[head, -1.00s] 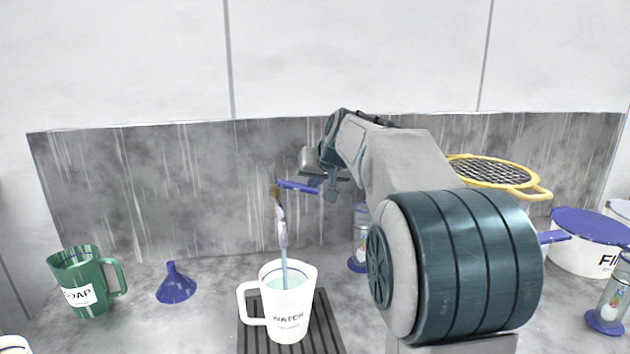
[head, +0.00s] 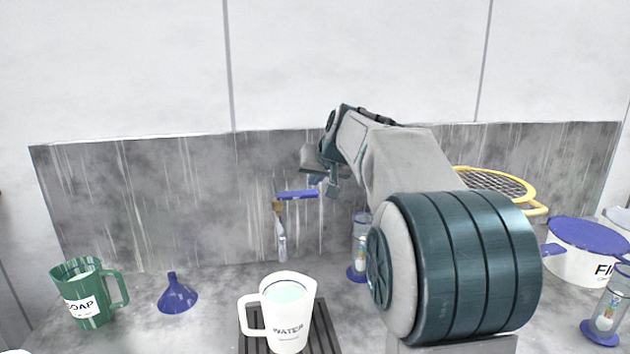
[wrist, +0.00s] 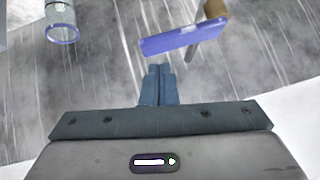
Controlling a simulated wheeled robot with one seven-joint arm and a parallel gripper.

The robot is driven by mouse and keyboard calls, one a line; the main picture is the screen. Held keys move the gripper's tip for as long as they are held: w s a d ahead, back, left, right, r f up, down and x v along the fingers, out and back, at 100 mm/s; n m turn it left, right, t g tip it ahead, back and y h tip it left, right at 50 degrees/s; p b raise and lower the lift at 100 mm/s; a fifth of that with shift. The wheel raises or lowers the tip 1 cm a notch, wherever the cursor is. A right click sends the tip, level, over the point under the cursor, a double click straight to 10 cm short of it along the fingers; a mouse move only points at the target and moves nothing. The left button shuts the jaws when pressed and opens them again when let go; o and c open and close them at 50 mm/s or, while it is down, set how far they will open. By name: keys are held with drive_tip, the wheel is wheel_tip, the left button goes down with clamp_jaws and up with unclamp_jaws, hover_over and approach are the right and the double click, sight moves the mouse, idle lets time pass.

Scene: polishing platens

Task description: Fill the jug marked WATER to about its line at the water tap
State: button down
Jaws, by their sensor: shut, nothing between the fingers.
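The white jug marked WATER (head: 290,327) stands upright on the dark ribbed drain mat (head: 328,340) under the tap. Pale liquid (head: 285,292) shows high inside it, and no stream falls into it. The water tap (head: 281,240) has a brass body, a silver spout and a blue lever (head: 297,195) pointing right. My gripper (head: 328,182) is just right of the lever end, partly hidden by my arm in the head view. In the wrist view my gripper (wrist: 158,72) is shut and empty. Its tips are close to the blue lever (wrist: 184,38); I cannot tell whether they touch it.
A green SOAP jug (head: 88,293) and a blue funnel (head: 177,294) stand at left. A clear blue-based cylinder (head: 360,250) stands behind my arm. At right are a blue-lidded white pot (head: 585,245), a yellow-rimmed sieve (head: 497,185) and another cylinder (head: 608,308).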

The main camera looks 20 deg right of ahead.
drive_tip(key=b+v, duration=0.1)
drive_tip(key=v, duration=1)
drive_tip(key=shift+w+a+r, duration=0.2)
drive_tip(key=shift+w+r, duration=0.15)
drive_tip(key=shift+r, duration=0.05)
drive_tip(key=shift+a, duration=0.15)
idle(0.5)
